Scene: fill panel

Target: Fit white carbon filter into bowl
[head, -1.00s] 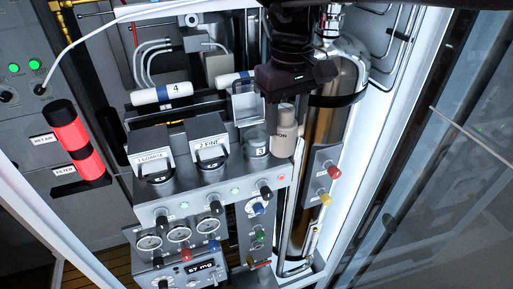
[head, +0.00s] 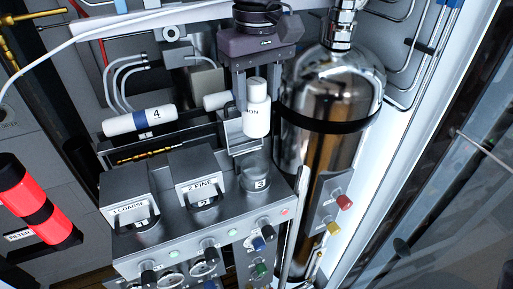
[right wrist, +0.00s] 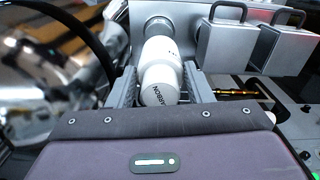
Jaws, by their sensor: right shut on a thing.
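The white carbon filter (head: 257,121) is a white bottle-shaped cylinder with a narrower end and dark lettering ending in "BON". My right gripper (head: 256,105) is shut on it and holds it upright above and slightly behind the bowl marked 3 (head: 256,182). The bowl is a clear round cup at the right end of the panel's top. The filter looks clear of it. In the right wrist view the filter (right wrist: 161,78) lies between the two fingers, pointing at the round bowl (right wrist: 158,28). My left gripper is not in view.
Housings 1 COARSE (head: 127,193) and 2 FINE (head: 193,177) stand left of the bowl. A large steel cylinder (head: 322,135) stands close right of the gripper. A white cylinder marked 4 (head: 140,121) lies behind.

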